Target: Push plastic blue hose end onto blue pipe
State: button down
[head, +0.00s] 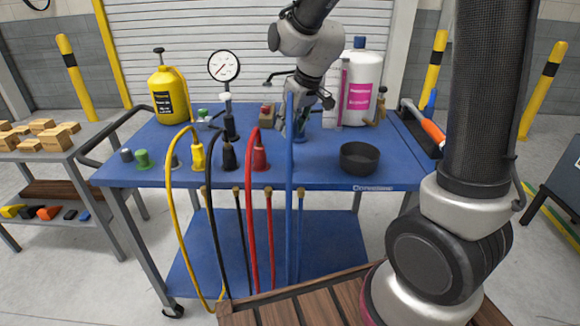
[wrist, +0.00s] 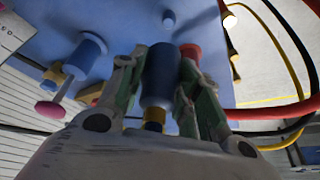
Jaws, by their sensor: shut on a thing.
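The blue hose (head: 290,165) hangs in front of the blue cart in the head view. Its upper end is at my gripper (head: 302,112), over the right middle of the cart top. In the wrist view, my gripper (wrist: 160,98) is shut on the dark blue hose end (wrist: 161,72), one finger on each side. A short blue peg (wrist: 168,20) shows beyond the hose end, apart from it in the picture; I cannot tell if it is the blue pipe. A wider blue flanged part (wrist: 88,52) with a pink-knobbed rod stands to the left. In the head view the gripper and hose largely hide this area.
The red hose (head: 251,220) and its red fitting (head: 260,158) stand close left, then black (head: 229,153) and yellow (head: 198,156) fittings with hoses. A gauge (head: 223,66) stands behind. A black bowl (head: 359,158) and white bottle (head: 362,88) are to the right.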

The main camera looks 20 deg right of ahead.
aim_at(291, 160)
jog(key=shift+f, duration=0.1)
notch_tip(291, 160, down, 10)
jog(key=shift+r, duration=0.25)
dwell(0.4)
jog(key=shift+f, duration=0.2)
jog(key=c, duration=1)
grip_release()
